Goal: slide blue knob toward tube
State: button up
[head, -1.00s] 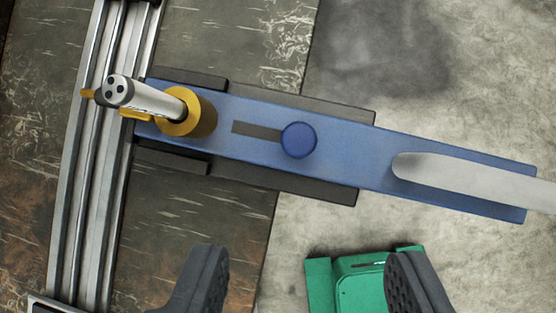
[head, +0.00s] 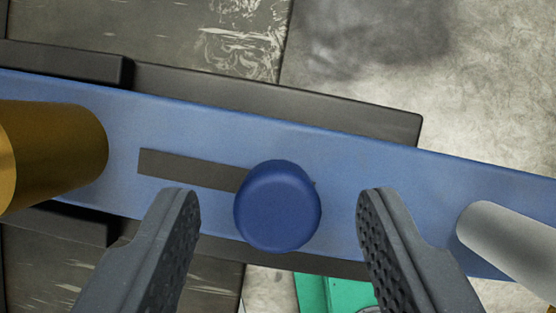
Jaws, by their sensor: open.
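The round blue knob (head: 277,206) sits at the right end of a dark slot (head: 190,168) in the blue arm plate (head: 350,150). The tube is not in full view; a gold cylinder (head: 50,155), which held the silver tube in the earlier frame, shows at the left edge, beyond the slot's left end. My gripper (head: 279,200) is open, with one finger to the left of the knob and one to the right. Visible gaps separate both fingers from the knob, and nothing is held.
A light grey rounded bar (head: 510,240) lies over the plate at the right, close to my right finger. A green object (head: 325,294) shows at the bottom. Dark rails (head: 65,63) flank the plate at the left.

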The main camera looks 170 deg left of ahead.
aim_at(203, 144)
jog(key=shift+w+f, duration=0.2)
jog(key=shift+f, duration=0.25)
grip_shut()
jog(key=shift+w+a+b, duration=0.15)
jog(key=shift+w+a, duration=0.15)
jog(key=shift+a, duration=0.5)
jog(key=shift+w+a+b, duration=0.15)
jog(key=shift+w+a, duration=0.1)
jog(key=shift+a, duration=0.55)
grip_release()
